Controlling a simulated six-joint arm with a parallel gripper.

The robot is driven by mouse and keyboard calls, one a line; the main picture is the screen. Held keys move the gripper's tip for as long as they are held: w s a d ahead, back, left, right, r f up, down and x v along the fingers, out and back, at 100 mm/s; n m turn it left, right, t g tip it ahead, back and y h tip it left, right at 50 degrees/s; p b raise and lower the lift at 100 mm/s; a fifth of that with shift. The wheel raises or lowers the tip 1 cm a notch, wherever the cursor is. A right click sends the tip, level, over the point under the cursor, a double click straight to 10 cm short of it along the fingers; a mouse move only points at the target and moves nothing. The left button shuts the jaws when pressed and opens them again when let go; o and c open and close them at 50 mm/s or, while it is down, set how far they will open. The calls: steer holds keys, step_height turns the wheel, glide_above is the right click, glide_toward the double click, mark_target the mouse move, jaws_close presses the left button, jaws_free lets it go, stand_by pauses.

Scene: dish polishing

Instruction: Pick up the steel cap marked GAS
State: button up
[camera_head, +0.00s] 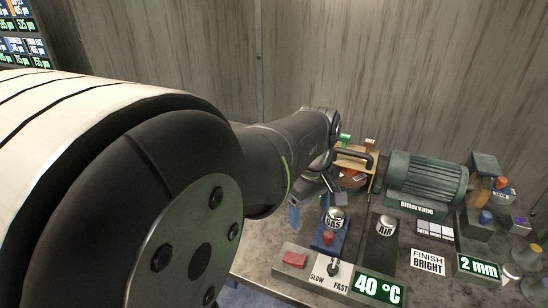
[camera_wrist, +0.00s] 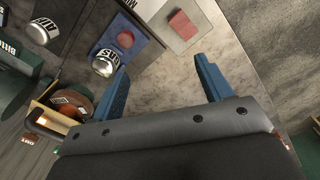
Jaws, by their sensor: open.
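The steel cap marked GAS (camera_head: 334,217) is a silver domed cap on a blue block (camera_head: 326,243) in the head view. In the wrist view the same cap (camera_wrist: 104,63) shows with its lettering upside down, just left of the left finger's tip. My gripper (camera_wrist: 163,75) has two blue fingers spread wide, with only bare bench between them. The cap is outside the fingers. In the head view my arm hides most of the gripper; a blue fingertip shows left of the cap.
A similar cap marked AIR (camera_head: 386,226) sits on a dark block right of GAS. A red knob (camera_head: 327,237) stands in front of GAS. A SLOW/FAST lever (camera_head: 333,267) and a red block (camera_head: 295,259) are nearer. A green motor (camera_head: 427,177) and a wooden rack (camera_head: 354,160) stand behind.

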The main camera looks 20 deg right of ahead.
steer(key=n, duration=0.2)
steer(key=n+h, duration=0.4)
steer(key=n, duration=1.1)
glide_toward(335, 212)
steer(key=shift+t, duration=0.4)
steer(key=x, duration=0.4)
steer(key=shift+s+a+f, duration=0.2)
steer(key=shift+a+f, duration=0.05)
steer(key=shift+f, duration=0.15)
steer(key=shift+d+x, duration=0.1)
steer(key=shift+x, duration=1.2)
steer(key=shift+d+x, duration=0.15)
steer(key=shift+x, duration=1.15)
steer(key=shift+s, duration=0.15)
steer(key=shift+r, duration=0.1)
steer(key=c, duration=1.2)
